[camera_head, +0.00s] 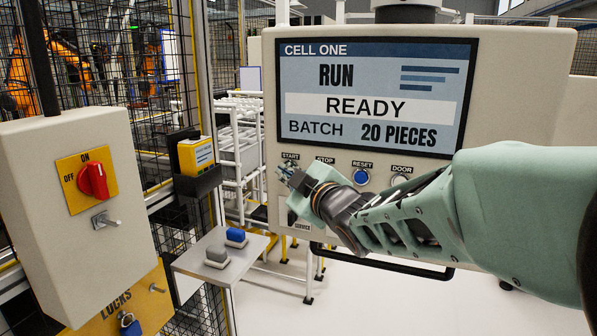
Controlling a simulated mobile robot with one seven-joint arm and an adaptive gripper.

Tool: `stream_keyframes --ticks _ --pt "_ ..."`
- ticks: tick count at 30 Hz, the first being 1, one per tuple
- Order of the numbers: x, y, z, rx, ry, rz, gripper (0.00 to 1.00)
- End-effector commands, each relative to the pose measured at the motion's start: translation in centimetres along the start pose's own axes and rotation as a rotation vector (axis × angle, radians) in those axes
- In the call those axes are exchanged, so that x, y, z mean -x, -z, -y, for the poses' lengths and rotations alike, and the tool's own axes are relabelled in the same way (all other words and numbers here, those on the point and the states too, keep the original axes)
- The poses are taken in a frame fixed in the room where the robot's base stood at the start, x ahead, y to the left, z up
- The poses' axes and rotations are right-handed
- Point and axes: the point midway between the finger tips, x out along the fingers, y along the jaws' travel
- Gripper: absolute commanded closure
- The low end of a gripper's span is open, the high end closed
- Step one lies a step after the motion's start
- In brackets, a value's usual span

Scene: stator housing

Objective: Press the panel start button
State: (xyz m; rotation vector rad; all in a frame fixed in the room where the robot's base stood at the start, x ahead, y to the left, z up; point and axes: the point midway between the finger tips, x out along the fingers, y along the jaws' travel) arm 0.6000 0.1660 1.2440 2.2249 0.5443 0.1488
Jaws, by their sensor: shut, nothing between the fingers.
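The control panel (521,92) stands in front of me, with a screen (372,92) reading CELL ONE, RUN, READY and BATCH 20 PIECES. The START label (290,156) is at the left of the button row under the screen. My gripper (284,172) is shut and empty, its tip just below this label. The gripper and arm cover most of the start button's place, so I cannot tell whether the tip touches it. The STOP label (326,160) shows, but its button is hidden. The blue RESET button (361,177) and white DOOR button (400,180) are visible.
A grey box (60,215) with a red rotary switch (93,181) stands at the left. A small shelf (228,258) holds a blue block and a grey block. A black handle bar (385,264) runs below the panel. Mesh fencing stands behind.

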Motion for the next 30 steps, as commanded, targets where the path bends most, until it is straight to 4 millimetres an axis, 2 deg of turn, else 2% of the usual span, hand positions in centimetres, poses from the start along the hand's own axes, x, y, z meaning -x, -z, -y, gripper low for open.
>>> stream_keyframes --ticks 15,30 --pt "3.6 2.7 2.5 0.003 -0.005 -0.006 1.0" --pt "3.9 3.1 2.5 0.003 -0.005 -0.007 1.0"
